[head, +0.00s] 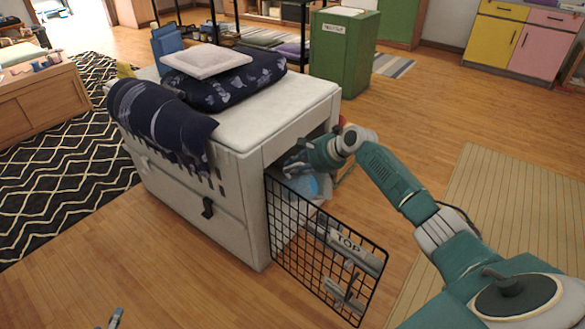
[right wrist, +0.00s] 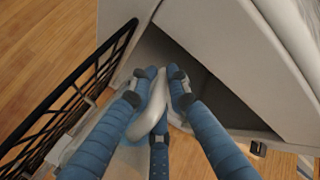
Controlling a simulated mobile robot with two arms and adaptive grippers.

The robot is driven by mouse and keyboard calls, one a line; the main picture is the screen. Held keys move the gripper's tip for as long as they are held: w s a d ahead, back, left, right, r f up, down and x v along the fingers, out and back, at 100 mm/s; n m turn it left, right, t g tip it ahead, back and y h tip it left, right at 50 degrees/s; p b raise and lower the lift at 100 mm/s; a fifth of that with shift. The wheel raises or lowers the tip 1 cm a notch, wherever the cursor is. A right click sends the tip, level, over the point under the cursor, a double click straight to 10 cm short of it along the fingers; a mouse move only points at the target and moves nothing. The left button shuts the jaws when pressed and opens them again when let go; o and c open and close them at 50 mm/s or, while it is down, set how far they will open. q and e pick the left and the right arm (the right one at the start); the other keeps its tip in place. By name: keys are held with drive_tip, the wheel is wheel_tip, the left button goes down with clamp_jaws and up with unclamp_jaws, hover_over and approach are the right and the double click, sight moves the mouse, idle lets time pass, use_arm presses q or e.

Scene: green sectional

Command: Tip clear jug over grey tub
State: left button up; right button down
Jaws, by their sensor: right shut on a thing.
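My right gripper (head: 300,165) is in front of the open end of the white crate in the head view. In the right wrist view its blue fingers (right wrist: 160,78) are shut around a pale curved handle (right wrist: 149,112). A translucent bluish body, which looks like the clear jug (head: 309,187), hangs below the gripper. It is partly hidden by the hand and the wire door. Its tilt and contents cannot be told. I cannot make out a grey tub in either view. A small blue tip (head: 115,318) at the bottom left edge seems to be my left gripper.
The black wire door (head: 325,245) of the white crate (head: 210,215) stands open beside the jug. Dark blue cushions (head: 225,85) lie on the crate. A green bin (head: 342,60) stands behind. Wooden floor (head: 400,130) is clear to the right, with a striped mat (head: 510,215).

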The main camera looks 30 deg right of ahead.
use_arm(q)
drive_tip(key=shift+w+d+r+t+h+b, duration=0.2)
drive_tip(key=shift+w+r+t, duration=0.25)
drive_tip(key=shift+r, duration=0.35)
drive_tip(key=shift+w+d+r+t+h+b, duration=0.15)
drive_tip(key=shift+w+d+r+t, duration=0.2)
drive_tip(key=shift+r, duration=0.45)
drive_tip(key=shift+w+d+r+t+h+b, duration=0.15)
drive_tip(key=shift+w+r+t, duration=0.3)
drive_tip(key=shift+r, duration=0.35)
idle(1.7)
drive_tip(key=shift+w+d+r+t+h+b, duration=0.15)
drive_tip(key=shift+r+t, duration=0.25)
drive_tip(key=shift+r, duration=0.45)
drive_tip(key=shift+w+d+r+t+h+b, duration=0.15)
drive_tip(key=shift+w+r+t, duration=0.25)
drive_tip(key=shift+r, duration=0.4)
drive_tip(key=shift+w+d+r+t+b, duration=0.15)
drive_tip(key=shift+r+t, duration=0.3)
drive_tip(key=shift+r, duration=0.4)
idle(1.4)
